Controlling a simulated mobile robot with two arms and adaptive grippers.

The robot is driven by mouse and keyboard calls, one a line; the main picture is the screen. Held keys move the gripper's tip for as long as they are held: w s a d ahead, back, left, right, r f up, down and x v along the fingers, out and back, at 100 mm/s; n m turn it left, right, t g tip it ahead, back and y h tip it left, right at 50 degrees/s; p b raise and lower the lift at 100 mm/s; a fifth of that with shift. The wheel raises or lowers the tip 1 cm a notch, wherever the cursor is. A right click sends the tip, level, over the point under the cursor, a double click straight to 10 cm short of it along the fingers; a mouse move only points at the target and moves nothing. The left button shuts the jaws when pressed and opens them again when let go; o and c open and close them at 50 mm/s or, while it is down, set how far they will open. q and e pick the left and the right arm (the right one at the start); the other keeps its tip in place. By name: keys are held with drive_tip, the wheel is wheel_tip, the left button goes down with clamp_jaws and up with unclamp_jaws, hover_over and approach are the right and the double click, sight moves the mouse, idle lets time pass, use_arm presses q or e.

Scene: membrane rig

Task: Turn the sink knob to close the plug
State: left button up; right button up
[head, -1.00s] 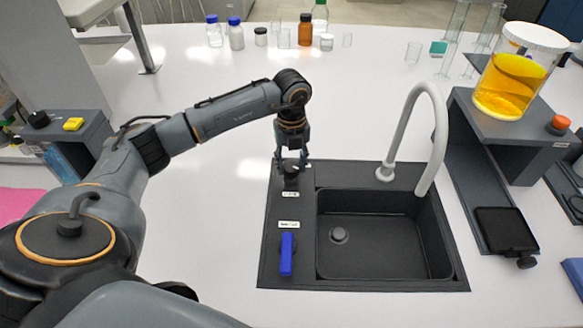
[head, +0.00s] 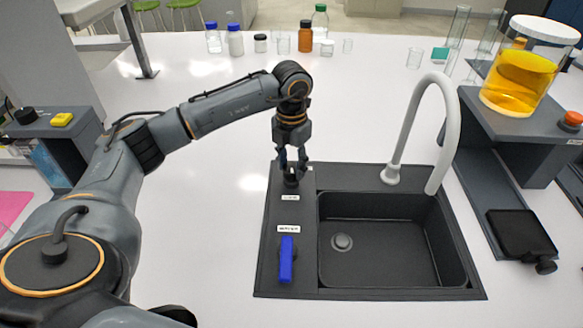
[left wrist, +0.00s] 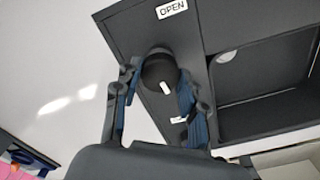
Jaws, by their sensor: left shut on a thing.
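The black sink knob (head: 291,180) stands on the left rim of the dark sink (head: 302,285), above a small white label. My left gripper (head: 291,165) comes down on it from above, shut on the knob. In the left wrist view the round knob (left wrist: 160,72) sits between the blue-padded fingers and carries a white pointer mark. A label reading OPEN (left wrist: 172,8) lies beyond the knob, and a second label (left wrist: 178,120) is partly hidden by a finger. The round drain plug (head: 341,242) shows in the basin floor. My right gripper is out of view.
A blue lever (head: 286,260) with a WATER label is on the same rim, nearer me. A white curved faucet (head: 445,115) rises behind the basin. A jar of orange liquid (head: 518,80) stands on the right stand. Bottles line the back; the counter left of the sink is clear.

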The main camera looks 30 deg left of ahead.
sight(292, 167)
use_arm(q)
drive_tip(key=shift+m, duration=0.6)
drive_tip(key=shift+m+b, duration=0.3)
drive_tip(key=o, duration=1.1)
drive_tip(key=shift+o, duration=0.2)
drive_tip(key=shift+r, duration=0.1)
wheel_tip(292, 167, up, 12)
